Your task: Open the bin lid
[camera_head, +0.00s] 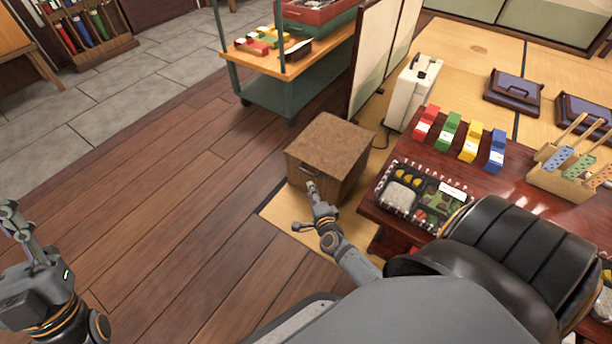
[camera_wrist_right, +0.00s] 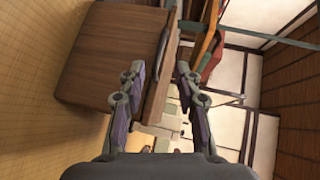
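The bin is a brown wooden box (camera_head: 330,150) with a flat speckled lid (camera_head: 333,135), which lies level and closed on top. A small dark handle (camera_head: 309,171) sits on its front face near the top edge. My right gripper (camera_head: 312,187) is right by the handle in the head view. The dark handle (camera_wrist_right: 163,45) shows just beyond the fingertips. My left gripper (camera_head: 12,210) hangs at the far left, away from the bin.
A low red-brown table (camera_head: 520,205) with a bento box (camera_head: 420,192) and coloured packs (camera_head: 470,142) stands right of the bin. A green cart (camera_head: 290,100), a folding screen (camera_head: 378,50) and a white case (camera_head: 412,92) stand behind. The wooden floor (camera_head: 190,190) to the left is clear.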

